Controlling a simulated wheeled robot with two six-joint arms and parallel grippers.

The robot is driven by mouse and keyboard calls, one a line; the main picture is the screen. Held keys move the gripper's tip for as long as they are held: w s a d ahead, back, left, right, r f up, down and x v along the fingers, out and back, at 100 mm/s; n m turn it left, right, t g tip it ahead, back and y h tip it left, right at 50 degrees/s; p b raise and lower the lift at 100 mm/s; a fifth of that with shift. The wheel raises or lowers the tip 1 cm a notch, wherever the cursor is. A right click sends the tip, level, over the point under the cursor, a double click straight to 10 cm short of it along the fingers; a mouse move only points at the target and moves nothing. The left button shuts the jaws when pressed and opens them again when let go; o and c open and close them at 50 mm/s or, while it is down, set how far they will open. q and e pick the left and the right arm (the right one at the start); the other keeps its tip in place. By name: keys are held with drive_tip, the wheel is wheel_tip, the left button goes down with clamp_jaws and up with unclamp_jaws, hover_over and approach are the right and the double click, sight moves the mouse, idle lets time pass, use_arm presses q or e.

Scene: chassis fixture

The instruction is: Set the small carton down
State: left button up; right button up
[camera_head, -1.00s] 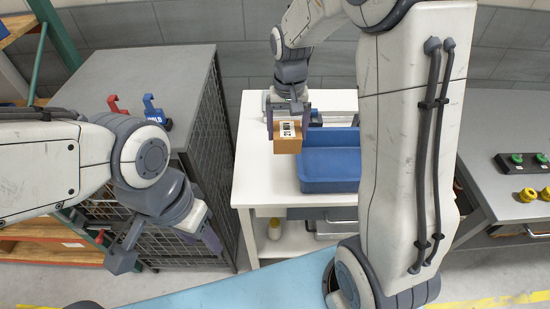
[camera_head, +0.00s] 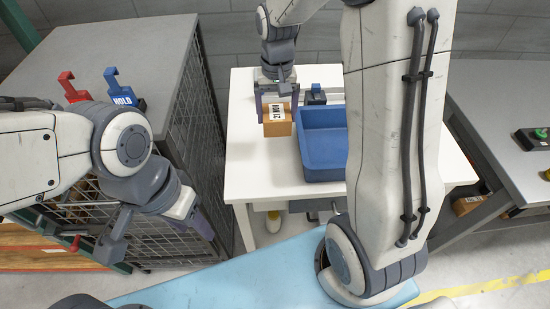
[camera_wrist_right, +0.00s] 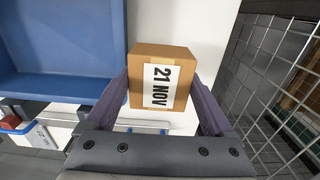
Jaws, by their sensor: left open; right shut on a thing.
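The small carton (camera_head: 278,122) is a brown box with a white label reading "21 NOV". My right gripper (camera_head: 277,108) is shut on it, with a finger on each side, over the white table (camera_head: 245,165), left of the blue tray (camera_head: 325,172). In the right wrist view the carton (camera_wrist_right: 162,75) sits between the two purple fingers (camera_wrist_right: 163,103), its label facing the camera. Whether its underside touches the table I cannot tell. My left gripper (camera_head: 158,245) is open and empty at the lower left, in front of the mesh cage.
A mesh cage (camera_head: 205,110) with a grey top stands left of the table; its mesh also shows close on the right in the wrist view (camera_wrist_right: 275,80). Red (camera_head: 72,88) and blue (camera_head: 125,92) hooked pieces stand on it. Bare tabletop lies in front of the carton.

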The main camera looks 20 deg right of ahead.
wheel_tip(320, 180, down, 11)
drive_tip(key=shift+r, duration=0.15)
idle(0.4)
drive_tip(key=shift+f, duration=0.2)
drive_tip(key=o, duration=1.5)
drive_tip(key=shift+c, duration=0.2)
drive_tip(key=shift+r, duration=0.15)
